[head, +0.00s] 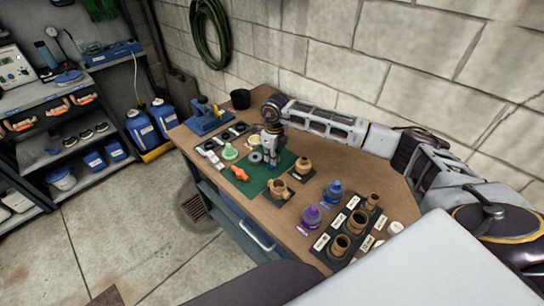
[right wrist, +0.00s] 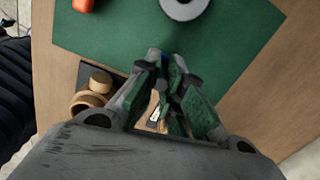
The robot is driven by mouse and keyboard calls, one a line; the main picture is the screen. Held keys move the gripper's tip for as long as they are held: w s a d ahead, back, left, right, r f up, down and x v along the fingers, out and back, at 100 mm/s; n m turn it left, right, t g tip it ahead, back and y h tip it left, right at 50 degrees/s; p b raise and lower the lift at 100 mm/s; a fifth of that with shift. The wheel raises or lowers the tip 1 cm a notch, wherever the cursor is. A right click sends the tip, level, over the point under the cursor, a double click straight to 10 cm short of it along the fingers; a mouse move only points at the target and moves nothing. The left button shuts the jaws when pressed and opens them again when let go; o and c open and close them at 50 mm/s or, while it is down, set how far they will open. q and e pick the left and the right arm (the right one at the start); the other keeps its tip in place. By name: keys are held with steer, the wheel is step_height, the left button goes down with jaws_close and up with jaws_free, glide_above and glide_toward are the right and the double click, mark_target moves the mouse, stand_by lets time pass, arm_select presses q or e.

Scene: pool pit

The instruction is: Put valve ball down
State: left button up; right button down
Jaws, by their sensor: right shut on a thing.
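My right gripper (head: 272,163) is over the green mat (head: 254,186) on the workbench, its fingers pointing down. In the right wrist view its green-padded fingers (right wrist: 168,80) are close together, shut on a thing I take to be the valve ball. The ball itself is mostly hidden by the fingers, and I cannot tell whether it touches the mat. A grey ring (head: 255,158) lies on the mat beside the gripper; it also shows in the right wrist view (right wrist: 184,7). My left gripper is not in view.
An orange part (head: 239,173) lies on the mat's left side. A brass-coloured fitting (head: 279,188) stands on a dark base near the mat. Purple (head: 311,215) and blue (head: 334,190) pieces and a dark tray of fittings (head: 322,252) stand nearer. A blue vise-like tool (head: 206,119) is at the back.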

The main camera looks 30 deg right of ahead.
steer(key=shift+f, duration=0.2)
steer(key=c, duration=1.5)
jaws_free()
steer(key=shift+c, duration=0.2)
steer(key=shift+r, duration=0.15)
step_height(320, 180, up, 12)
steer(key=b, duration=0.2)
steer(key=shift+s+d, duration=0.15)
steer(key=shift+s, duration=0.1)
